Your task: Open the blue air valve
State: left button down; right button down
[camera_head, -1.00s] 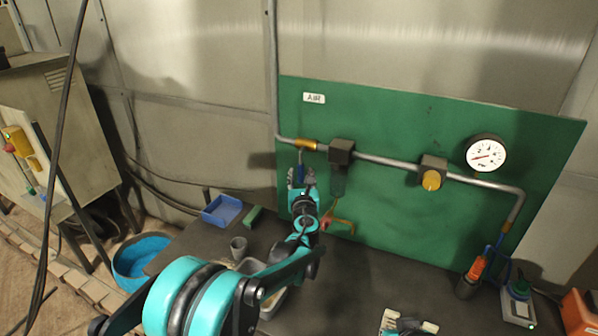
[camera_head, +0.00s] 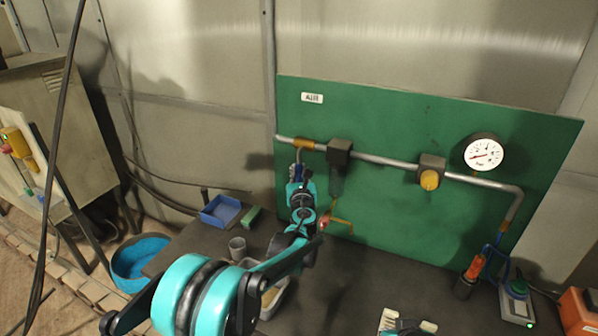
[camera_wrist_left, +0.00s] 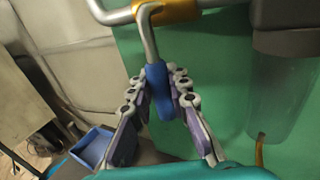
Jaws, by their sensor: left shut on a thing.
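The blue air valve handle (camera_wrist_left: 157,88) hangs down from a bent metal stem below the brass valve body (camera_wrist_left: 167,10). In the head view the brass body (camera_head: 303,144) sits at the left end of the pipe, below the AIR label. My left gripper (camera_head: 299,175) is at the handle. In the left wrist view its fingers (camera_wrist_left: 160,86) are shut on the blue handle, one on each side. The fingers hide part of the handle in the head view. My right gripper (camera_head: 408,322) shows at the bottom edge, fingers apart and empty.
The green board (camera_head: 400,220) carries a pressure gauge (camera_head: 484,154), a yellow knob (camera_head: 429,180) and a filter body (camera_head: 339,152) close right of my left gripper. A blue tray (camera_head: 221,211) and grey cup (camera_head: 237,247) stand on the dark bench.

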pick_arm(q)
jog(key=shift+d, duration=0.1)
jog(key=shift+s+d+r+n+g+h+p, duration=0.25)
jog(key=shift+d+n+g+p, duration=0.3)
jog(key=shift+n, duration=0.35)
jog(key=shift+s+d+r+n+g+h+p, duration=0.15)
jog(key=shift+s+d+r+n+g+p, duration=0.1)
jog(key=shift+d+n+g+p, duration=0.5)
jog(key=shift+s+d+r+n+g+h+p, duration=0.15)
jog(key=shift+s+d+n+g+h, duration=0.2)
jog(key=shift+n, duration=0.7)
jog(key=shift+w+d, duration=0.1)
jog(key=c, duration=1.4)
grip_release()
